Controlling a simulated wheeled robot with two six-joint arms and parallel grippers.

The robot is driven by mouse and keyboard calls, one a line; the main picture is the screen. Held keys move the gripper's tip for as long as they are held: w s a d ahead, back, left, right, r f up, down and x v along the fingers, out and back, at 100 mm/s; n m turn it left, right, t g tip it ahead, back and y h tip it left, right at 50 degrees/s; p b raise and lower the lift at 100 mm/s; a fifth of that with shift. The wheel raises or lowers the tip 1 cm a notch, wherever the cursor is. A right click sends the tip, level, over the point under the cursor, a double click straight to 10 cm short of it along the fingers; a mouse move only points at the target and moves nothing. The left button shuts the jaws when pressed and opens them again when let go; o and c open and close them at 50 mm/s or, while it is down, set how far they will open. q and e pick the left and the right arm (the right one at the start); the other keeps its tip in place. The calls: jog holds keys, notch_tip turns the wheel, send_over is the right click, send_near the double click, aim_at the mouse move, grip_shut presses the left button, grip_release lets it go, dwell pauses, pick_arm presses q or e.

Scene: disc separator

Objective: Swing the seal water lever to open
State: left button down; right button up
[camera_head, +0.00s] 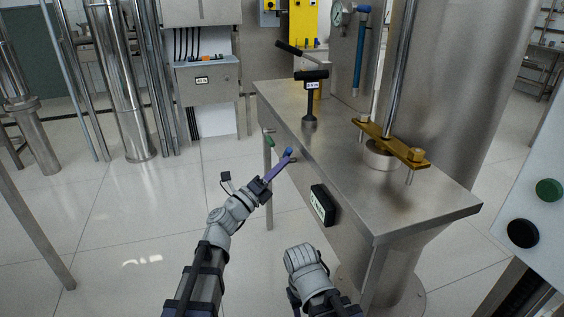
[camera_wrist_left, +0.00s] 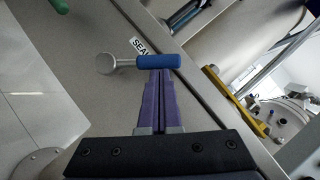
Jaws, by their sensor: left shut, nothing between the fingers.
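The seal water lever has a blue handle (camera_head: 288,152) on the front side of the steel bench. In the left wrist view its blue grip (camera_wrist_left: 158,62) joins a round silver pivot (camera_wrist_left: 106,63), and a label (camera_wrist_left: 140,45) starting "SEA" is partly hidden behind it. My left gripper (camera_head: 286,160) is shut and empty, with its purple fingers pointing at the handle. In the left wrist view the fingertips (camera_wrist_left: 157,72) are at the lower side of the blue grip; I cannot tell whether they touch. The fingers of my right gripper are not visible.
A green handle (camera_head: 269,141) is farther along the same bench side. The steel bench (camera_head: 345,175) carries a black T-handle (camera_head: 311,77) and a brass clamp bar (camera_head: 392,142). A dark display box (camera_head: 322,204) is mounted nearer on the side.

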pick_arm(q)
jog(key=shift+w+a+r+n+y+p, duration=0.1)
jog(key=shift+w+r+n+y+p, duration=0.1)
jog(key=shift+r+n+y+p, duration=0.25)
jog(key=shift+w+r+n+y+p, duration=0.15)
jog(key=shift+r+n+y+p, duration=0.1)
jog(key=shift+r+n+p, duration=0.4)
jog(key=shift+w+a+f, duration=0.1)
jog(key=shift+w, duration=0.15)
jog(key=shift+w+a+r+p, duration=0.2)
jog(key=shift+w+r+p, duration=0.25)
jog(key=shift+w, duration=0.1)
jog(key=shift+w+a+r+p, duration=0.2)
jog(key=shift+w+r+p, duration=0.1)
jog(key=shift+w+p, duration=0.2)
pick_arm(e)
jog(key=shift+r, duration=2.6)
pick_arm(q)
jog(key=shift+w, duration=0.15)
jog(key=s+a, duration=0.5)
jog(key=s, duration=0.7)
jog(key=shift+a, duration=0.35)
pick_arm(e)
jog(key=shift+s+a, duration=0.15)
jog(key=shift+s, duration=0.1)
